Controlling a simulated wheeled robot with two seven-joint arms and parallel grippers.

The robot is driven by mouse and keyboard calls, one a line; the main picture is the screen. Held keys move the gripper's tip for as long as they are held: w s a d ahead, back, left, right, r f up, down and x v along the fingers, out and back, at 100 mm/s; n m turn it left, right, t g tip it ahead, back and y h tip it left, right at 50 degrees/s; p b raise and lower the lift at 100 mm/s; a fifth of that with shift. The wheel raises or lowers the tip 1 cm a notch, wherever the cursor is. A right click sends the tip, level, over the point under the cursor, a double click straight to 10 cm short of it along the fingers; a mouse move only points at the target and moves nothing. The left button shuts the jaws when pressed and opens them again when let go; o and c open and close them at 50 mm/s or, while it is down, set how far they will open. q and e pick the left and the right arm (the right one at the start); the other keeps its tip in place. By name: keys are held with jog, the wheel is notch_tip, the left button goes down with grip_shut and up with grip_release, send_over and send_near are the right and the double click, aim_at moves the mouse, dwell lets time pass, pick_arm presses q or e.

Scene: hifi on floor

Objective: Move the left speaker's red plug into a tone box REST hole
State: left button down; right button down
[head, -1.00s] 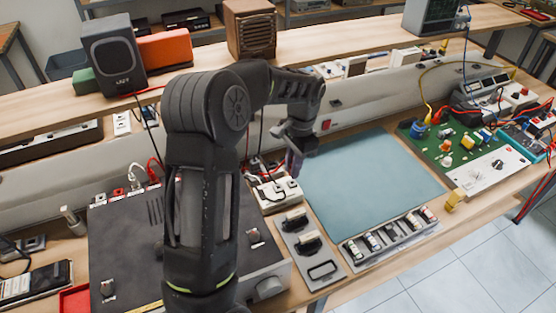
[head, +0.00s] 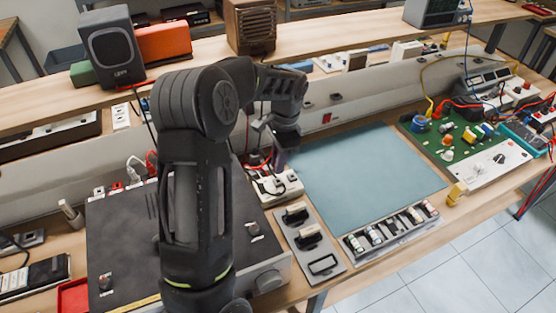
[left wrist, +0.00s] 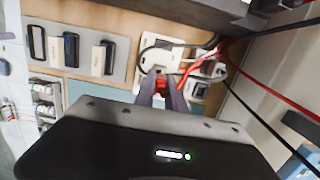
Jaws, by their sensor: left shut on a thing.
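My left gripper (head: 279,162) hangs over the bench beside the small white box (head: 288,186) between the dark amplifier and the teal mat. In the left wrist view its two fingers (left wrist: 160,88) are shut on a red plug (left wrist: 161,82), close to the white box (left wrist: 155,50). I cannot tell whether the plug touches the box, and its holes are not clear. The left speaker (head: 112,54), dark grey with a round cone, stands on the upper shelf with a red lead by its foot. My right gripper is not in view.
The dark amplifier (head: 125,235) fills the left front, partly behind my arm. A grey plate with black parts (head: 325,265) lies in front of the white box. The teal mat (head: 365,175) is bare. Red and black leads (left wrist: 250,80) run close beside the gripper.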

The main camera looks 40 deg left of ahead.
pick_arm(q)
jog(key=shift+f+b, duration=0.7)
jog(key=shift+f, duration=0.6)
jog(key=shift+f+b, duration=0.55)
jog(key=shift+f, duration=0.4)
dwell(1.0)
dwell(0.3)
jog(key=c, duration=1.3)
grip_release()
jog(key=shift+r, duration=0.1)
jog(key=r+p, duration=0.4)
jog(key=r, duration=0.1)
jog(key=r+p, duration=0.1)
jog(key=r, duration=0.1)
jog(key=shift+w+d+r+p, duration=0.2)
jog(key=shift+w+r+p, duration=0.05)
jog(key=shift+w+p, duration=0.15)
jog(key=shift+r, duration=0.1)
